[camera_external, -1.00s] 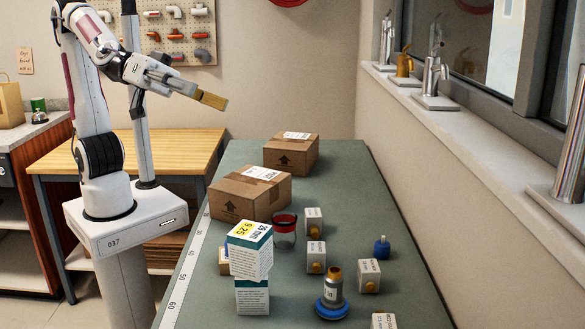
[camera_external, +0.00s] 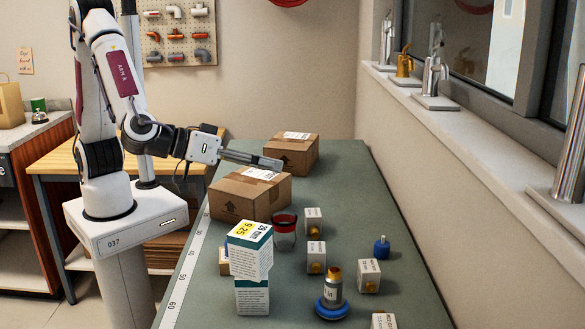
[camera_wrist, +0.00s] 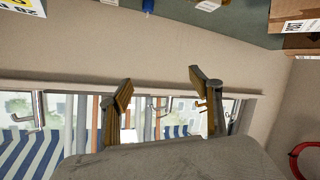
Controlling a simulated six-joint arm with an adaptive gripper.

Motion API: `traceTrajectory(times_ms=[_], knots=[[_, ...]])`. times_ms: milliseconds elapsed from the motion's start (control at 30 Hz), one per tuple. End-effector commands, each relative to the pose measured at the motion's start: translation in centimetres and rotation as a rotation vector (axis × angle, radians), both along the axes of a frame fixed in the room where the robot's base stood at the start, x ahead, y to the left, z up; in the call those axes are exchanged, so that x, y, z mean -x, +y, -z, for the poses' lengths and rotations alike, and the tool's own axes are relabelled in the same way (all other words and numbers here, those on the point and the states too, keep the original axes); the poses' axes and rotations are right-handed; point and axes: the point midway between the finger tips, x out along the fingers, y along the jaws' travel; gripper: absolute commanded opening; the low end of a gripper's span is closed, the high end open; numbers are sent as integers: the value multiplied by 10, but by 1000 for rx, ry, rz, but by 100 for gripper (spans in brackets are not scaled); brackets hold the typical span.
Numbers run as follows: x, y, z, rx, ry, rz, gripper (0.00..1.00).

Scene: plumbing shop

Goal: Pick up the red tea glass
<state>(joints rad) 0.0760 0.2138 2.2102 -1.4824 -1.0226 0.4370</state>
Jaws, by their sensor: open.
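The red tea glass (camera_external: 284,231) stands on the green table in the external view, with a red band at its top and a clearer lower part. It is just in front of the larger cardboard box and behind the stacked white cartons. My gripper (camera_external: 276,163) is above and behind the glass, over the cardboard boxes, pointing right. In the wrist view my gripper (camera_wrist: 158,92) has its two fingers wide apart with nothing between them. The glass cannot be made out in the wrist view.
Two cardboard boxes (camera_external: 250,196) (camera_external: 292,151) stand behind the glass. Stacked white cartons (camera_external: 252,296) stand in front of it. Small white boxes (camera_external: 316,255), a blue-based bottle (camera_external: 333,288) and a small blue bottle (camera_external: 382,247) are to the right. The table (camera_external: 350,180) is clear at the back right.

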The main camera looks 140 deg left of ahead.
Motion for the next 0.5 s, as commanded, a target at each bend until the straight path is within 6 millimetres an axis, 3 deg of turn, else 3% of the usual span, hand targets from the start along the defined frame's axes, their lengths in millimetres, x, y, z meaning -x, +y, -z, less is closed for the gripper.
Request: traceTrajectory(times_ms=[500], knots=[[29, 8, 110, -59, 250, -189, 64]])
